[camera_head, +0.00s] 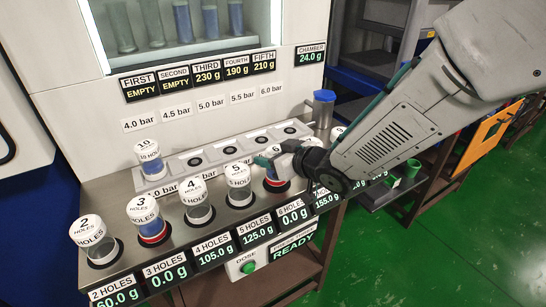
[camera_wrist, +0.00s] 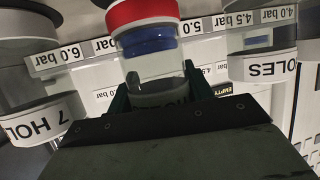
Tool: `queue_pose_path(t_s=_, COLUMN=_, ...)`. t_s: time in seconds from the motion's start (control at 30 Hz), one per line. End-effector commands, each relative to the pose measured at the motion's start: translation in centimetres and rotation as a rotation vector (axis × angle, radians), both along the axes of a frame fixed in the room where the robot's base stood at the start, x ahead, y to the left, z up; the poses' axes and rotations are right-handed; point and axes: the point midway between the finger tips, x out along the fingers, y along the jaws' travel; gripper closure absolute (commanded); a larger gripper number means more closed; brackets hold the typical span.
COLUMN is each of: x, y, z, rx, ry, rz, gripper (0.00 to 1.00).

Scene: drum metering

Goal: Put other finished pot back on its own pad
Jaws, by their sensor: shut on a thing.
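My gripper (camera_head: 270,160) is shut on the 6-hole pot (camera_head: 274,183), at the right part of the front row. This clear pot has a white lid, blue contents and a red band at its bottom; it also shows in the wrist view (camera_wrist: 148,45), upside down between the jaws. It is over its place behind the 6 HOLES display (camera_head: 293,215), which reads 0.0 g. I cannot tell whether it touches the pad. The 3-hole pot (camera_head: 150,228), also blue with a red band, stands in the front row; its display (camera_head: 167,272) reads 0.0 g.
The 2-hole (camera_head: 92,232), 4-hole (camera_head: 197,195) and 5-hole (camera_head: 238,180) pots flank the row closely. The 10-hole pot (camera_head: 150,160) stands at the back left, beside several empty stations (camera_head: 230,150). A blue-topped cylinder (camera_head: 323,108) stands behind my arm.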

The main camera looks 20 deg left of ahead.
Motion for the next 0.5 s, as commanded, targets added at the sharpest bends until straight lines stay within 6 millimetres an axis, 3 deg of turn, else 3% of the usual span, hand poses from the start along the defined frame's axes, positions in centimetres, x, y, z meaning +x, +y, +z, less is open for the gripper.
queue_pose_path(t_s=0.07, x=-0.04, y=0.09, z=-0.83, rx=0.001, ry=0.001, rz=0.001, gripper=0.81)
queue_pose_path(t_s=0.4, x=0.02, y=-0.03, z=-1.13, rx=0.001, ry=0.000, rz=0.000, gripper=0.81)
queue_pose_path(t_s=0.43, x=0.02, y=-0.06, z=-1.23, rx=0.000, ry=0.000, rz=-0.001, gripper=0.46)
queue_pose_path(t_s=0.5, x=0.05, y=-0.10, z=-1.17, rx=0.000, ry=0.000, rz=-0.001, gripper=0.27)
